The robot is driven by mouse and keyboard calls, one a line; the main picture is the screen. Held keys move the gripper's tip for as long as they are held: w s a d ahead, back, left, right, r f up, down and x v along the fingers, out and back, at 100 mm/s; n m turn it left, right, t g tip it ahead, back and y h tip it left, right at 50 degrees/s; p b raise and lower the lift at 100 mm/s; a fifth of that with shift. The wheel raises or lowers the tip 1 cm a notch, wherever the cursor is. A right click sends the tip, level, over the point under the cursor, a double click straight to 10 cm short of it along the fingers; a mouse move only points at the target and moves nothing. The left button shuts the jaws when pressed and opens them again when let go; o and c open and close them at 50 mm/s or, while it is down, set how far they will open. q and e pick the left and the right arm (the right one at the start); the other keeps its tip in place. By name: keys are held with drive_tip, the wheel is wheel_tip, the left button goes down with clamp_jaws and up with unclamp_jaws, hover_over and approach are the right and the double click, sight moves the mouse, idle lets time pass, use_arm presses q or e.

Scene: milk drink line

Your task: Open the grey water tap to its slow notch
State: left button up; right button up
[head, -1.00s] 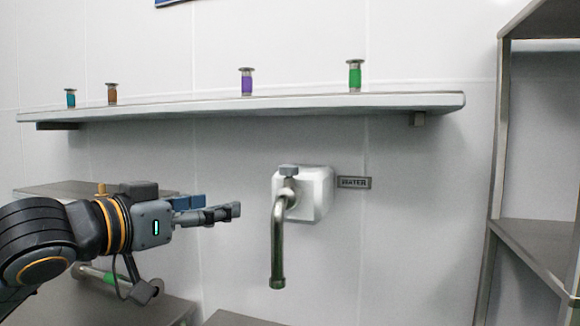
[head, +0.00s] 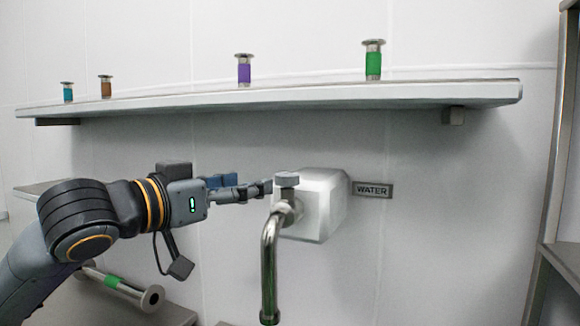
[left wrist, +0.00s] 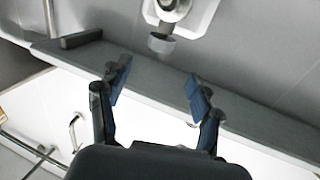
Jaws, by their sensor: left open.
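The water tap has a white wall block (head: 325,208), a curved metal spout (head: 268,260) pointing down and a small grey handle (head: 287,180) on top. My left gripper (head: 262,188) reaches in from the left, its fingertips just left of the handle and at about its height. In the left wrist view my left gripper (left wrist: 158,85) is open and empty. The grey handle (left wrist: 160,43) there lies beyond the fingertips, in line with the gap between them. I cannot tell whether a finger touches it. The handle's notch marks are not readable. My right gripper is not in view.
A WATER sign (head: 372,190) is right of the tap. A wall shelf (head: 300,96) above carries purple (head: 244,70), green (head: 373,60), teal (head: 67,92) and brown (head: 105,87) banded pieces. A green-banded metal tube (head: 130,290) lies lower left. A rack (head: 555,190) stands right.

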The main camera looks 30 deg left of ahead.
sight(280, 176)
use_arm(q)
drive_tip(key=p+x, duration=0.1)
drive_tip(key=x, duration=0.2)
drive_tip(key=p+x, duration=0.1)
drive_tip(key=x, duration=0.2)
drive_tip(key=shift+r, duration=0.25)
drive_tip(key=p+x, duration=0.2)
drive_tip(key=x, duration=0.3)
drive_tip(key=shift+f, duration=0.2)
drive_tip(key=shift+w+f, duration=0.1)
drive_tip(key=shift+w, duration=0.1)
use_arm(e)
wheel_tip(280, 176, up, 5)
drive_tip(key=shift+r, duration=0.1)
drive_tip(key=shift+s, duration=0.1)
use_arm(q)
drive_tip(key=shift+c, duration=0.8)
drive_tip(key=c, duration=1)
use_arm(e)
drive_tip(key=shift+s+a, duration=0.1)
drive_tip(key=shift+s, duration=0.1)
